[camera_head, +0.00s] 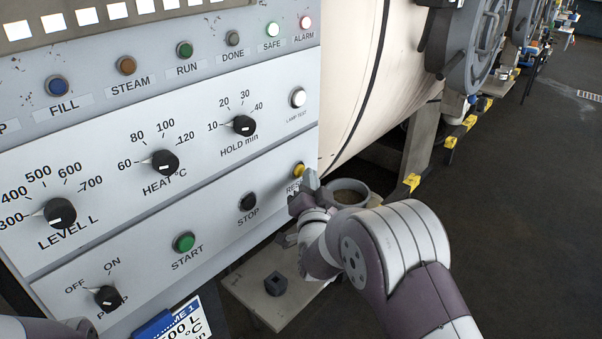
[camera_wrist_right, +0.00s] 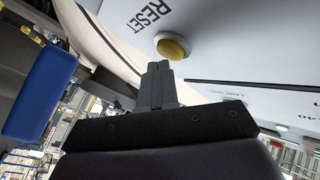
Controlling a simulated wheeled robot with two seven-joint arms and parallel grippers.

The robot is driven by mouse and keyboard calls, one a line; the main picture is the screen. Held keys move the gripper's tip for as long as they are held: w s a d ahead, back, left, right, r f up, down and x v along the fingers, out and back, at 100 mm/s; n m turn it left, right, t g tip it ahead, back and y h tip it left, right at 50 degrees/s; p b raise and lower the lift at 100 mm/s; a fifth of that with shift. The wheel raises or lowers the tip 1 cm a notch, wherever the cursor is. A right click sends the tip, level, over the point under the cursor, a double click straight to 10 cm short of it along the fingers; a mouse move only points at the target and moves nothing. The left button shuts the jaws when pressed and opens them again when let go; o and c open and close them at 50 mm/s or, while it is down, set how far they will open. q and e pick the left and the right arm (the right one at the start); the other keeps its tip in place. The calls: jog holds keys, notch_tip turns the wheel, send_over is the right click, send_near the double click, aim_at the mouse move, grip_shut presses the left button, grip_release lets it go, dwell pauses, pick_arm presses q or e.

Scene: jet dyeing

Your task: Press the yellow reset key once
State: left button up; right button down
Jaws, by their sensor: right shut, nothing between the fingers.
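The yellow reset key (camera_head: 299,170) is a small round button on the lower right of the grey control panel, with its RESET label partly hidden by my right gripper. It also shows in the right wrist view (camera_wrist_right: 173,47), in a pale collar. My right gripper (camera_head: 311,181) is shut and empty, its tips just below and right of the key in the head view. In the right wrist view the closed fingertips (camera_wrist_right: 158,68) point toward the key, with a small gap seen in the picture. I cannot tell whether they touch. My left gripper is not in view.
The black STOP button (camera_head: 248,202) and green START button (camera_head: 185,242) sit left of the key. The black HOLD knob (camera_head: 244,126) and white lamp test button (camera_head: 298,97) are above. A small table (camera_head: 262,306) with a dark block stands below. Open floor lies right.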

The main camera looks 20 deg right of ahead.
jog(key=shift+w+a, duration=0.25)
jog(key=shift+w, duration=0.15)
dwell(0.7)
jog(key=shift+s+d, duration=0.1)
jog(key=shift+s, duration=0.05)
jog(key=shift+s+d+b, duration=0.3)
jog(key=shift+s+d, duration=0.05)
jog(key=shift+s, duration=0.3)
jog(key=shift+s+d, duration=0.4)
jog(key=shift+s, duration=0.3)
jog(key=shift+s+d, duration=0.45)
jog(key=shift+s, duration=0.3)
jog(key=shift+s+d, duration=0.4)
jog(key=shift+s, duration=0.3)
